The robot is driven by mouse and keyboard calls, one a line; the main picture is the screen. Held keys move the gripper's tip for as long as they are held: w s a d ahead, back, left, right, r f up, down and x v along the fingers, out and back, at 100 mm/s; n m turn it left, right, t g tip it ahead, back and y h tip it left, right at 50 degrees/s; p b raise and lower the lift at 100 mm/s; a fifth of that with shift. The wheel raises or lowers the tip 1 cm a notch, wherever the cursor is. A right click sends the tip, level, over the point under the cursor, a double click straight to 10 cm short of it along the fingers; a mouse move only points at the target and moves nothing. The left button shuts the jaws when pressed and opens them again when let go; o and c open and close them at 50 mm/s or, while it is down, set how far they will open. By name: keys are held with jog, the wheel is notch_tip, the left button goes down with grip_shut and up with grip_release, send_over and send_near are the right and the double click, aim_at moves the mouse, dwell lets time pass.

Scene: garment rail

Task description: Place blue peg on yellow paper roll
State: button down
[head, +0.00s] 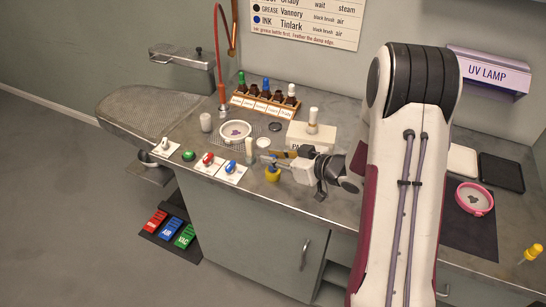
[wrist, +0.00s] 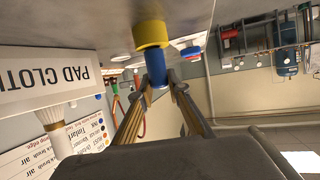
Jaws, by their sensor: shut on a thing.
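My gripper (head: 283,160) is at the front part of the bench, in the middle of the head view. Its two fingers are closed on a short blue peg (wrist: 157,70), which shows between the fingertips in the wrist view. A wider yellow piece, which I take for the yellow paper roll (wrist: 150,34), is at the far end of the peg, bench-side. In the head view the yellow piece (head: 272,175) is just below the fingertips, close to the bench top. I cannot tell whether the peg rests on it or is joined to it, or whether it touches the bench.
Left of my gripper are cards with red (head: 208,158) and blue (head: 230,166) knobs. The white pad cloth box (head: 310,137) stands close behind, with a brush on it. A bottle rack (head: 263,104) is farther back. A yellow-handled tool (head: 532,254) is at far right.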

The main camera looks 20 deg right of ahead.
jog(key=shift+f, duration=0.2)
dwell(0.3)
jog(key=c, duration=1.9)
grip_release()
jog(key=shift+r, duration=0.15)
jog(key=shift+s+d+r, duration=0.25)
jog(key=shift+s+d, duration=0.05)
jog(key=shift+s, duration=0.1)
jog(key=shift+v, duration=5.45)
jog(key=shift+f, duration=0.1)
